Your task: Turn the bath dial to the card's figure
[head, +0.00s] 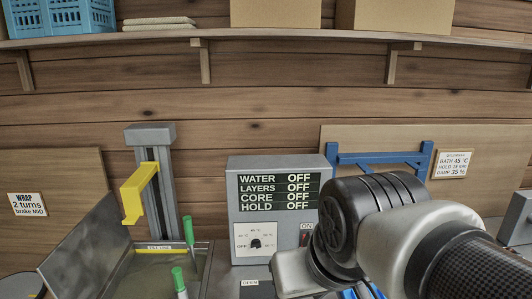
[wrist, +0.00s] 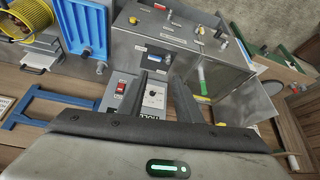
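The bath dial is a small black knob (head: 256,243) on a white scale plate on the grey control box (head: 232,200). Its figures are too small to read surely, and I cannot tell its pointer's setting. In the wrist view the dial (wrist: 153,98) shows between my fingers. The card (head: 453,163) on the board at right reads bath 45 °C, hold 15 min, damp 35 %. My gripper (wrist: 159,84) is open and empty, its fingers pointing towards the box and apart from the dial. In the head view my arm hides it.
The box's display reads OFF on all lines. A red switch (head: 305,239) sits right of the dial. A steel tank (head: 150,270) with green-handled tools (head: 188,231) and a yellow-armed post (head: 138,190) stand left. A blue rack (head: 380,158) is behind my arm.

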